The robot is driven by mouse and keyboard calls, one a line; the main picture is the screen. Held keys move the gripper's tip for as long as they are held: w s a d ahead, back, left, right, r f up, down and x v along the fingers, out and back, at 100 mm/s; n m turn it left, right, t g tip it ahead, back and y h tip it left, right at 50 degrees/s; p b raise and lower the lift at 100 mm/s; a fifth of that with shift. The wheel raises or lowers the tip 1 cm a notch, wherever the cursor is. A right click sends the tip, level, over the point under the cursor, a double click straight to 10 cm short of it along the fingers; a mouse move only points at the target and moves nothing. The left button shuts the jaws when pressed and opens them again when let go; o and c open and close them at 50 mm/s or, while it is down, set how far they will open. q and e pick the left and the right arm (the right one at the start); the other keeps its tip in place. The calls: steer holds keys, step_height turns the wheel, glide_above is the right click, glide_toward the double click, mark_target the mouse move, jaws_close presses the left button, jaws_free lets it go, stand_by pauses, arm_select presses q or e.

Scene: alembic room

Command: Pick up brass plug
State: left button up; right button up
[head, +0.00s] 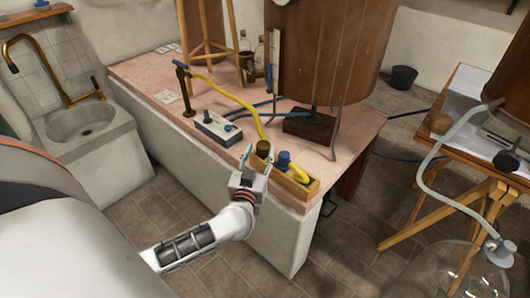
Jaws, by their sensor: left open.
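A dark brass-coloured round plug (263,147) stands at the left end of a small wooden tray (304,193) near the front edge of the pink-topped bench. My left gripper (258,156) is open at this end of the tray, its two fingers pointing up and away toward the plug. The plug shows just beyond and between the fingertips; I cannot tell whether they touch it. The gripper hides part of the tray's left end. My right gripper is not in view.
A blue plug (284,158) with a yellow part stands close right in the tray. A switch box (218,126), yellow hose (235,98) and large wooden vessel (333,50) on a dark base occupy the pink bench (150,75). A sink (85,121) is at left.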

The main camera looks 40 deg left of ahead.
mark_target(261, 150)
arm_select(q)
steer(key=shift+w+a+f+b, duration=0.2)
steer(key=shift+w+f+b, duration=0.15)
steer(key=shift+w, duration=0.15)
steer(key=shift+w+a+f+b, duration=0.2)
steer(key=shift+w+f+b, duration=0.1)
steer(key=shift+w, duration=0.15)
steer(key=shift+w+a+r, duration=0.2)
steer(key=shift+w+a, duration=0.1)
steer(key=shift+w, duration=0.35)
steer(key=shift+w+a+r, duration=0.15)
steer(key=shift+w+a, duration=0.1)
steer(key=shift+w, duration=0.35)
steer(key=c, duration=1)
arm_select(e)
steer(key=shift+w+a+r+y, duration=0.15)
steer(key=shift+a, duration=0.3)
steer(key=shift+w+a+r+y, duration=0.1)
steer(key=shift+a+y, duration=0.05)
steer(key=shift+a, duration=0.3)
arm_select(q)
steer(key=shift+r, duration=0.1)
